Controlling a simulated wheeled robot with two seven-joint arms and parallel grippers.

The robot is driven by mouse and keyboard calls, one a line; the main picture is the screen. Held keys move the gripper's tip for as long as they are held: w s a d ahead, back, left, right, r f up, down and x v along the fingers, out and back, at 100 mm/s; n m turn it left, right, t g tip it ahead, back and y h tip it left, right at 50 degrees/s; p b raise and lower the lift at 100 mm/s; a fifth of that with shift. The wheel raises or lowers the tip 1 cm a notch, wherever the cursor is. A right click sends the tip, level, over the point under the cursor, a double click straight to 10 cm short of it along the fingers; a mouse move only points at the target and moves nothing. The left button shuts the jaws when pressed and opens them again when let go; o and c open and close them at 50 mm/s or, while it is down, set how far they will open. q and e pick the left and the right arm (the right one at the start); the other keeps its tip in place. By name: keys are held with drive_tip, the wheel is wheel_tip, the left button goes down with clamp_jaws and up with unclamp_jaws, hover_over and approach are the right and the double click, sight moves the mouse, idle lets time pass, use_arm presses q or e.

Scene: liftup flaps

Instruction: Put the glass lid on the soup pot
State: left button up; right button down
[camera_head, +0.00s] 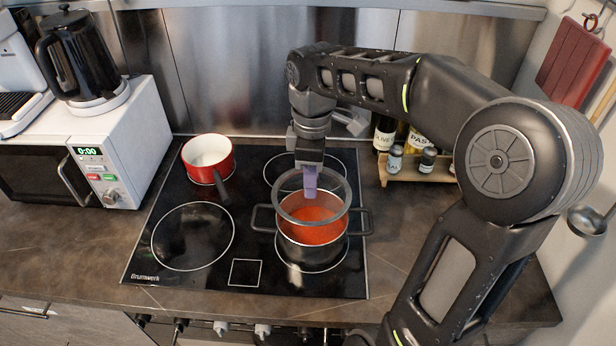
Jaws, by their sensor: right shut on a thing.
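The soup pot (297,256) is a steel pot with dark side handles and orange-red soup inside. It stands on the front right ring of the black cooktop. The glass lid (284,187) has a grey rim and clear glass. It is over the pot, slightly toward the back, and the soup shows through it. My right gripper (311,190) points down and is shut on the lid at its middle, where purple fingers show. I cannot tell whether the lid's front rim touches the pot. My left gripper is not in view.
A small red pot (223,161) stands on the back left ring, its handle toward the soup pot. A white microwave (133,150) with a black kettle (80,58) is at left. A wooden rack (414,177) of bottles and jars stands behind my right arm. The front left ring is clear.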

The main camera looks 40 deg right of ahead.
drive_tip(key=shift+s+d, duration=0.1)
drive_tip(key=shift+s, duration=0.05)
drive_tip(key=shift+f, duration=0.1)
wheel_tip(320, 180, down, 4)
drive_tip(key=b, duration=0.3)
drive_tip(key=shift+b, duration=0.35)
drive_tip(key=shift+f+b, duration=0.5)
drive_tip(key=shift+f, duration=0.3)
drive_tip(key=shift+f, duration=0.35)
idle(0.6)
drive_tip(key=c, duration=1)
unclamp_jaws()
drive_tip(key=shift+o, duration=0.5)
